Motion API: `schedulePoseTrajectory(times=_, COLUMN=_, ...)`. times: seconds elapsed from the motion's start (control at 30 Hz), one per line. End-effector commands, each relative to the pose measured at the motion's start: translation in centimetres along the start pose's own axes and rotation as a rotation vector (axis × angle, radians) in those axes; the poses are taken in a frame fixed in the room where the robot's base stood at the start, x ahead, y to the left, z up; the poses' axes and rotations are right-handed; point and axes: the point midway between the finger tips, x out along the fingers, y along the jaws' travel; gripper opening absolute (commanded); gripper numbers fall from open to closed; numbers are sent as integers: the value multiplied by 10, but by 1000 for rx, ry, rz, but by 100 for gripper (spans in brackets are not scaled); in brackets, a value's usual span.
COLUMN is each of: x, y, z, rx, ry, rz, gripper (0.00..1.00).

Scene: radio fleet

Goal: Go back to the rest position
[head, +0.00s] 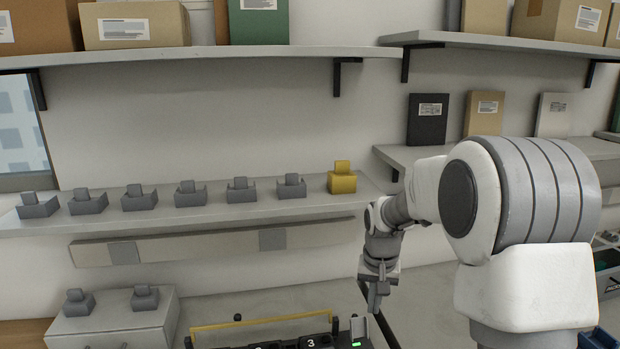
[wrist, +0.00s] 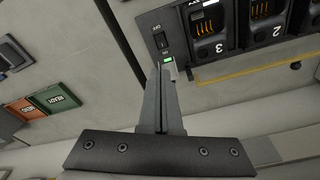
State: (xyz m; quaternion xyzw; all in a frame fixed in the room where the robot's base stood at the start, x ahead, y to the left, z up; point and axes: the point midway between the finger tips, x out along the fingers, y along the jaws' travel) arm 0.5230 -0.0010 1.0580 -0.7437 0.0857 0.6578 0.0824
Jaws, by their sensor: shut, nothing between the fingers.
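My gripper (head: 376,297) hangs in the head view at the end of my white and grey arm, above the right end of a dark charging rack (head: 318,341). In the wrist view its two fingers (wrist: 161,72) are pressed together with nothing between them. The rack (wrist: 232,52) shows there upside down, with numbered slots, a black switch (wrist: 160,41) and a lit green lamp (wrist: 168,60) close to the fingertips. I cannot tell whether the fingertips touch the rack.
A shelf (head: 225,212) holds several grey holders (head: 138,198) and one yellow holder (head: 342,180). A grey cabinet (head: 110,328) stands at lower left. Upper shelves carry boxes (head: 135,25). Green (wrist: 56,95) and orange (wrist: 27,109) trays lie at left in the wrist view.

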Motion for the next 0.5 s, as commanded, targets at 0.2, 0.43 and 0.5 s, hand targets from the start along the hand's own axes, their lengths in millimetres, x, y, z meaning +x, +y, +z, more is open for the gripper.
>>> schedulePoseTrajectory(times=0.2, x=-60, y=9, z=30, rx=-39, ry=63, rz=-8, gripper=0)
schedulePoseTrajectory(times=0.43, x=-109, y=19, z=68, rx=-78, ry=125, rz=-17, gripper=0)
schedulePoseTrajectory(times=0.5, x=-122, y=22, z=81, rx=-91, ry=145, rz=-20, gripper=0)
